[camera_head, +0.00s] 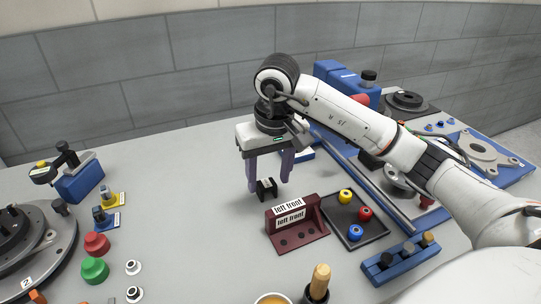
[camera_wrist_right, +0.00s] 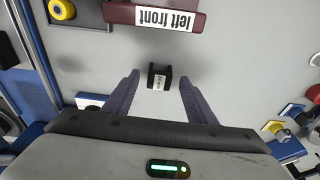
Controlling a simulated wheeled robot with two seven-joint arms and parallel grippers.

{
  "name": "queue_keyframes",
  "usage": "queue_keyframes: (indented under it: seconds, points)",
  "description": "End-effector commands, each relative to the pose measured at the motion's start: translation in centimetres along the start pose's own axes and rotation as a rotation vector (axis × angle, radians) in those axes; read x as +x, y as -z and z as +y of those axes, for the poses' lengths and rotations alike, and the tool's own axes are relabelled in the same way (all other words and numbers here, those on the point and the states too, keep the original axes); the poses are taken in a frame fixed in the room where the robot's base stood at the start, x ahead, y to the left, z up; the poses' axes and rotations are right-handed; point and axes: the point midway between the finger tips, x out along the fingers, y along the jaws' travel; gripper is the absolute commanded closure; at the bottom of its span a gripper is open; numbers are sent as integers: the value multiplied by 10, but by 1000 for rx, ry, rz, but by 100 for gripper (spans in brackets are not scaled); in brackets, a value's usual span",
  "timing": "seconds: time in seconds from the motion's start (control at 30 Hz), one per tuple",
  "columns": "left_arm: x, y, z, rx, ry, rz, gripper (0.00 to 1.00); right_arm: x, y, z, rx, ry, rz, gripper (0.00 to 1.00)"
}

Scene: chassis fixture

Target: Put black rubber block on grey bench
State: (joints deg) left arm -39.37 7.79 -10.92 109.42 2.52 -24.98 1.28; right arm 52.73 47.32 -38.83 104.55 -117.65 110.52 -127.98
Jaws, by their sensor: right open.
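The black rubber block (camera_head: 266,189) stands on the grey bench (camera_head: 190,200), behind the dark red "left front" holder. It is small and dark with a pale label, and it also shows in the right wrist view (camera_wrist_right: 158,77). My right gripper (camera_head: 268,190) is open above the bench with its two purple fingers on either side of the block. In the right wrist view its fingertips (camera_wrist_right: 158,75) are apart, with a gap between each finger and the block. I cannot tell whether the block touches the bench fully. My left gripper is not in view.
The dark red "left front" holder (camera_head: 297,228) is close in front of the block. A dark tray (camera_head: 355,219) with yellow, red and blue knobs is to its right. A blue rack (camera_head: 402,262) stands front right. Bench left of the block is clear.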

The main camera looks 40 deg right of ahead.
Motion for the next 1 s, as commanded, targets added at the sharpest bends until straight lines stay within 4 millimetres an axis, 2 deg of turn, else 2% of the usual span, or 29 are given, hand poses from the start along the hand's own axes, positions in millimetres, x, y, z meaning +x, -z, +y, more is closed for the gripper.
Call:
queue_keyframes:
  seconds: [0.2, 0.4, 0.57, 1.0]
  points:
    - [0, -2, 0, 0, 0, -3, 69, -53, 2, 0, 1, -1, 8, 49]
    - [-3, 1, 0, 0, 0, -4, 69, -80, 1, 0, 0, -1, 3, 49]
    - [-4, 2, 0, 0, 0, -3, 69, -88, 0, 0, 1, -1, 1, 49]
    - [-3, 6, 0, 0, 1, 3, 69, -88, 0, 0, 1, 0, 0, 49]
